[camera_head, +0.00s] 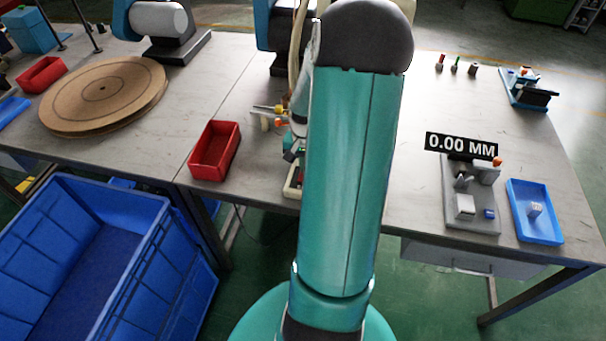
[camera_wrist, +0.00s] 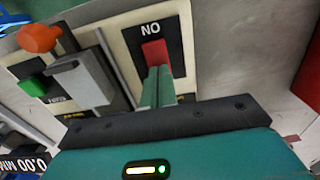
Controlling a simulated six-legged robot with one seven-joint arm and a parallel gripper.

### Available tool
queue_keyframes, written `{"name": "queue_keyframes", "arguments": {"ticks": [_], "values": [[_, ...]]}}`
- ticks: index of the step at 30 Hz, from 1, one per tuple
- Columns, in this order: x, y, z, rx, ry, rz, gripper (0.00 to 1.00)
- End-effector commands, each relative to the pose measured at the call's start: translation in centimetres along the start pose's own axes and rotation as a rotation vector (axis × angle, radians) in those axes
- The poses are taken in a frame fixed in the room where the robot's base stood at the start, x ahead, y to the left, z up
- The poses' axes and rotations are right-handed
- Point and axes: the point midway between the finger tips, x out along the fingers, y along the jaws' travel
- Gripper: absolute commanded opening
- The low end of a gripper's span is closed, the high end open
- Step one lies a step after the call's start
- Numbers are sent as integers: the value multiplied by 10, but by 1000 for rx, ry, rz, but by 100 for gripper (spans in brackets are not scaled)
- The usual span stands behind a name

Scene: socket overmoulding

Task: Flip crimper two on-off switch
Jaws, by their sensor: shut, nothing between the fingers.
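In the wrist view, a red switch (camera_wrist: 154,52) sits on a black plate (camera_wrist: 176,28) marked with letters that read "NO" in this picture. The plate is on a cream panel (camera_wrist: 119,38). My gripper (camera_wrist: 158,72) is shut and empty, its green fingertips right at the lower end of the red switch. The fingers cover part of the switch; I cannot tell whether they touch it. In the head view my arm covers the middle of the table, hiding my gripper and the switch.
In the wrist view, an orange knob (camera_wrist: 38,38), a green button (camera_wrist: 32,86) and a grey block (camera_wrist: 82,82) are left of the switch. In the head view, a red bin (camera_head: 214,151) is left of my arm, and a grey fixture (camera_head: 470,217) and blue tray (camera_head: 553,230) are right.

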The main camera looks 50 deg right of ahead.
Motion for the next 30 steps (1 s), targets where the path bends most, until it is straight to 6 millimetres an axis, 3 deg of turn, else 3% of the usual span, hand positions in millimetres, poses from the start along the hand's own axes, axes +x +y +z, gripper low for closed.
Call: {"name": "queue_keyframes", "arguments": {"ticks": [8,30], "values": [[0,0,0,0,-1,1,0],[-53,0,0,0,1,0,0]]}}
